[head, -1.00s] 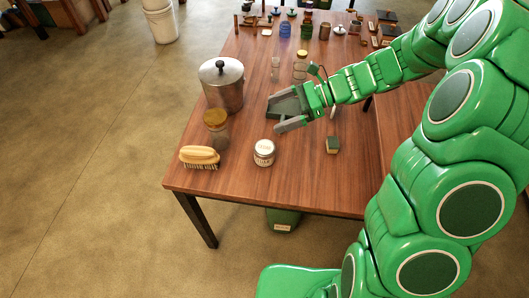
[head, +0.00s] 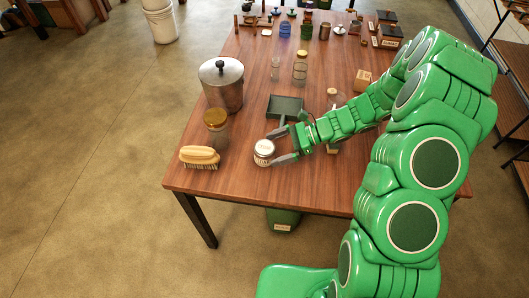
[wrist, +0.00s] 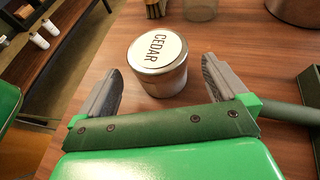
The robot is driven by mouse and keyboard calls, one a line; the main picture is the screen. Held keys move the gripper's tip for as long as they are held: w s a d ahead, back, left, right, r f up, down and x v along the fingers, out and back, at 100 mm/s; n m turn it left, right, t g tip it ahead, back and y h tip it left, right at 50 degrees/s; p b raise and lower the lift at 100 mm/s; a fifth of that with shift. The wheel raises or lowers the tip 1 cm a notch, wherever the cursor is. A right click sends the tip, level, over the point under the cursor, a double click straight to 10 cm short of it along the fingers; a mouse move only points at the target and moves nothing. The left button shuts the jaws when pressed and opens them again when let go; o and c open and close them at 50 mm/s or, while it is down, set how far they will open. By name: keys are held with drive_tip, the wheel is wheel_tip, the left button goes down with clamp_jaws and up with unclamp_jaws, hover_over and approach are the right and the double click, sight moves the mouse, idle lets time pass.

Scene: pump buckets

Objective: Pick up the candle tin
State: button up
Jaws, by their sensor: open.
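The candle tin (head: 263,153) is a small round silver tin with a white lid, upright near the front of the wooden table. In the wrist view the candle tin (wrist: 157,65) shows a lid reading "CEDAR". My gripper (head: 277,146) is open, low over the table, with its fingers pointing left toward the tin. In the wrist view my gripper (wrist: 158,78) has one finger on each side of the tin's near part, with a gap to each. Most of the tin lies ahead of the fingertips or level with them. I see no contact.
The table's front edge is close, with bare wood before the tin.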

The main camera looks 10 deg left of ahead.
sight(264, 152)
drive_tip(key=shift+x, duration=2.2)
drive_tip(key=c, duration=1.1)
